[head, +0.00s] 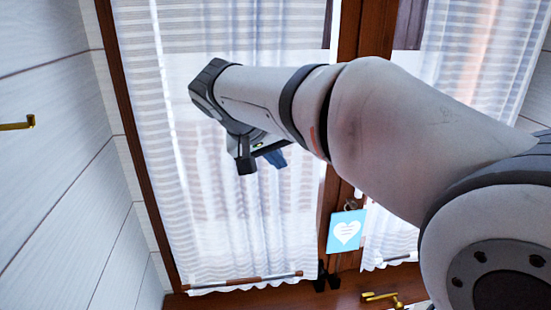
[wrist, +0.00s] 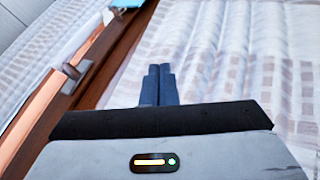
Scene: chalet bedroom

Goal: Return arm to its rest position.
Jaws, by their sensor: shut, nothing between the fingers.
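My arm stretches across the head view from the right edge toward the upper left, in front of a curtained window. My gripper (head: 276,158) is at its far end, with blue fingers pointing down and partly hidden by the wrist. In the wrist view the two blue fingers (wrist: 158,84) lie side by side, closed together with nothing between them. The fingers appear in front of the white patterned curtain (wrist: 240,60); whether they touch it cannot be told.
Sheer curtains (head: 180,130) hang on a brown wooden frame (head: 342,185). A blue card with a white heart (head: 346,232) hangs below my arm. A brass hook (head: 18,124) is on the white panelled wall (head: 60,190) at left. A brass handle (head: 380,297) shows at the bottom.

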